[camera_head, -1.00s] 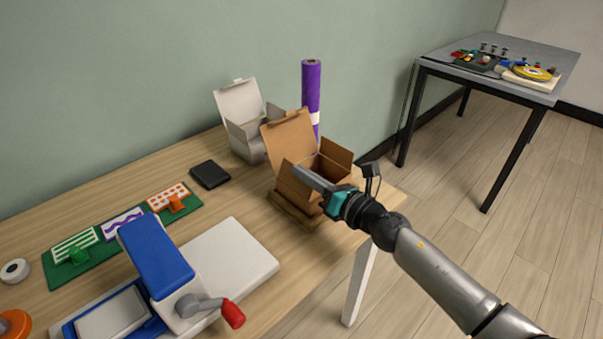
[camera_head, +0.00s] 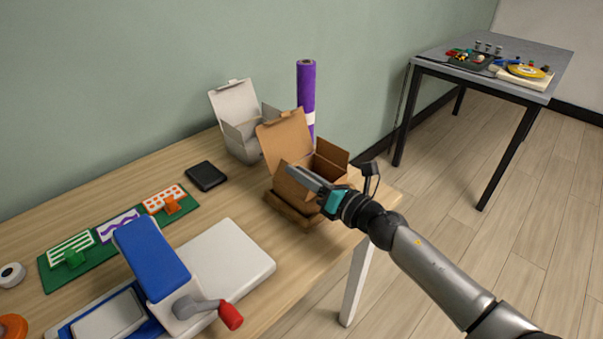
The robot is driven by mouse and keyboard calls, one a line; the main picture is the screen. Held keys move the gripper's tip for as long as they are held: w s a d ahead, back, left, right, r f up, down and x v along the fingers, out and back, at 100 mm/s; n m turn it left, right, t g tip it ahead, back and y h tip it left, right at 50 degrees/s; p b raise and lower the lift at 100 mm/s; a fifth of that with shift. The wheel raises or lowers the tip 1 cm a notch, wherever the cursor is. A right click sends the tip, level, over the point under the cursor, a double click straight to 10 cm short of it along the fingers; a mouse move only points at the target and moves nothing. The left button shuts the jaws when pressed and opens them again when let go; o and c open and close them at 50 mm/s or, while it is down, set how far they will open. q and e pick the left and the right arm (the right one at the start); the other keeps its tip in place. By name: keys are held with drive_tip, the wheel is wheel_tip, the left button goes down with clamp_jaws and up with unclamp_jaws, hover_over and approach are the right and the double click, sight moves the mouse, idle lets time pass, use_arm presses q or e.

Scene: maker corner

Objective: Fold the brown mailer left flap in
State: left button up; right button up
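The brown mailer (camera_head: 286,137) is an open cardboard box near the right end of the wooden table, with its lid raised at the back. Its right flap (camera_head: 332,152) stands up. The left flap (camera_head: 284,180) shows at the left side of the box, partly behind my gripper. My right gripper (camera_head: 300,177) reaches in from the right, its fingers pointing left over the front of the box by that flap. I cannot tell whether the fingers touch it, or whether they are apart. My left gripper is not in view.
A white mailer (camera_head: 236,105) stands open behind the brown one, beside a purple roll (camera_head: 306,90). A black wallet-like item (camera_head: 206,175), a green board of stamps (camera_head: 118,232) and a blue-and-white press (camera_head: 152,262) with a red-handled crank lie left. A grey table (camera_head: 470,72) stands far right.

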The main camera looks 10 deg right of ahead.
drive_tip(key=shift+s, duration=0.1)
drive_tip(key=v, duration=1.5)
drive_tip(key=shift+d, duration=0.1)
